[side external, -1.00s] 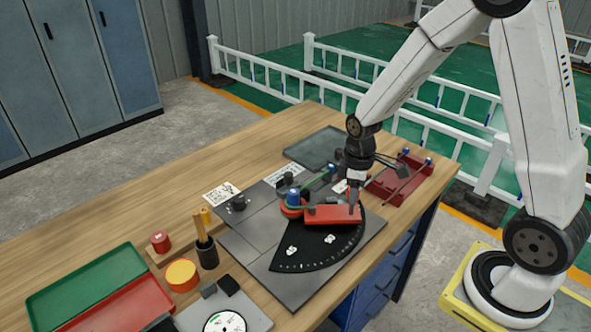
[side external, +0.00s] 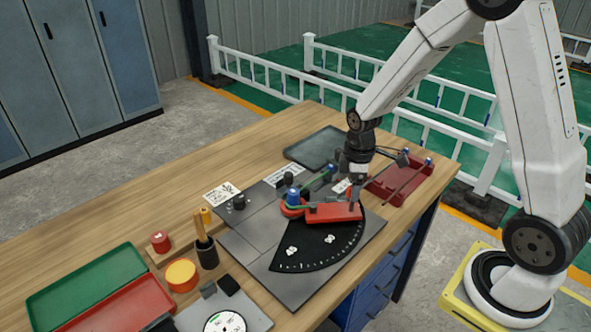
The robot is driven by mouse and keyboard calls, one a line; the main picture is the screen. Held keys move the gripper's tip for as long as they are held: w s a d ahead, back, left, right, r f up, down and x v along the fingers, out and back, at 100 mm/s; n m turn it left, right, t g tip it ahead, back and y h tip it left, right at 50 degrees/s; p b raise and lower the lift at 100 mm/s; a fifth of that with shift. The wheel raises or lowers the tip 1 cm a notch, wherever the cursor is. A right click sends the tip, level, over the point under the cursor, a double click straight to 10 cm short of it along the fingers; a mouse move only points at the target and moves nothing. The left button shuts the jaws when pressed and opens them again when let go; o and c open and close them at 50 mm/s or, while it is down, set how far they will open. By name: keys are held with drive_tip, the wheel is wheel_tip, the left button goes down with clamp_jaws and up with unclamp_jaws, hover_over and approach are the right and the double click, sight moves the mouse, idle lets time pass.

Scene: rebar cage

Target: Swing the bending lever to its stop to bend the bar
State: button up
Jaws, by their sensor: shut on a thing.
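The red bending lever (side external: 332,213) lies over the top of the black graduated sector plate (side external: 318,247) on the grey bender base (side external: 247,246). Its left end is at the blue-topped pivot pin (side external: 293,195). My gripper (side external: 356,203) points down at the lever's right end and is shut, seemingly on the lever's handle; the fingers are small and the handle is mostly hidden.
A red bar rack (side external: 395,188) stands right of my gripper, close to the wrist. A dark flat tray (side external: 319,147) lies behind. Green (side external: 85,284) and red (side external: 120,306) trays, a pen cup (side external: 207,254) and a yellow-topped tin (side external: 182,274) stand at front left.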

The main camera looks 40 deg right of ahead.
wheel_tip(320, 180, up, 8)
idle(0.8)
drive_tip(key=shift+a+f, duration=0.1)
drive_tip(key=s+a+m, duration=0.2)
drive_tip(key=a+m, duration=0.1)
drive_tip(key=shift+s+a, duration=0.1)
drive_tip(key=shift+a, duration=0.1)
idle(0.4)
drive_tip(key=shift+f, duration=0.1)
wheel_tip(320, 180, down, 8)
idle(0.7)
clamp_jaws()
